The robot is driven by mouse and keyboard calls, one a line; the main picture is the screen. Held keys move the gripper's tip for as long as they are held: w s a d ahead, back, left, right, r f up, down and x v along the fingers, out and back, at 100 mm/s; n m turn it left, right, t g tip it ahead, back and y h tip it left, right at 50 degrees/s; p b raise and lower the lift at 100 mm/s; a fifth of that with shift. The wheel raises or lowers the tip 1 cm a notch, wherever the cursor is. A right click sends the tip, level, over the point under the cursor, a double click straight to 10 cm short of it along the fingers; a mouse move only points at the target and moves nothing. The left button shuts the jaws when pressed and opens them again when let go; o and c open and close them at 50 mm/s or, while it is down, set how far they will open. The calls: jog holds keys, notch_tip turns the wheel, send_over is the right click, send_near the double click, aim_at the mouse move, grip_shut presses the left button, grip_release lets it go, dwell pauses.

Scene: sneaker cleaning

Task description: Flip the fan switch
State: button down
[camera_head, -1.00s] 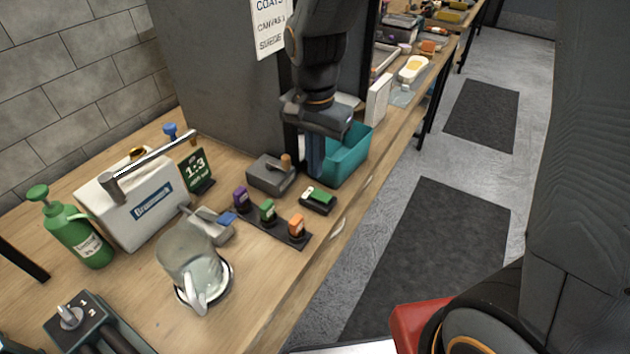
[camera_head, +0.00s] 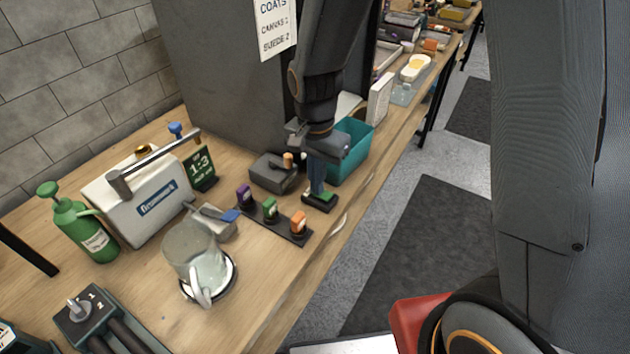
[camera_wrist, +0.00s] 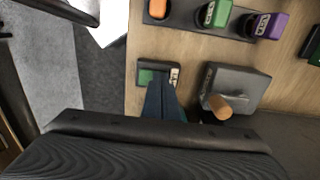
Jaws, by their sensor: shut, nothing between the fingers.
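A small black switch (camera_head: 321,203) with a green rocker and a pale label lies on the wooden bench near its front edge. It also shows in the wrist view (camera_wrist: 146,76), green on the left and label on the right. My gripper (camera_head: 317,191) points down over it with blue fingers shut and empty. In the wrist view the fingertips (camera_wrist: 160,86) overlap the switch's near middle and hide part of it. I cannot tell whether they touch it. The label is too small to read surely.
A grey box with a wooden lever (camera_head: 268,172) stands close left of the switch. A strip with purple, green and orange blocks (camera_head: 290,233) lies in front. A teal bin (camera_head: 350,150) stands behind. A clear jug (camera_head: 192,250) is farther left.

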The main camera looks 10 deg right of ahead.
jog(key=shift+a+f, duration=0.1)
jog(key=shift+a, duration=0.1)
jog(key=shift+d, duration=0.1)
jog(key=shift+s+d, duration=0.1)
jog(key=shift+s, duration=0.05)
jog(key=shift+s+d+r+p, duration=0.25)
jog(key=shift+s+d+p, duration=0.1)
jog(key=shift+d+p, duration=0.2)
jog(key=shift+a+r+p, duration=0.1)
jog(key=shift+r+p, duration=0.3)
jog(key=shift+r, duration=0.1)
notch_tip(320, 180, up, 13)
jog(key=w+a, duration=0.1)
jog(key=a, duration=0.1)
jog(key=shift+w+f, duration=0.15)
jog(key=shift+w, duration=0.25)
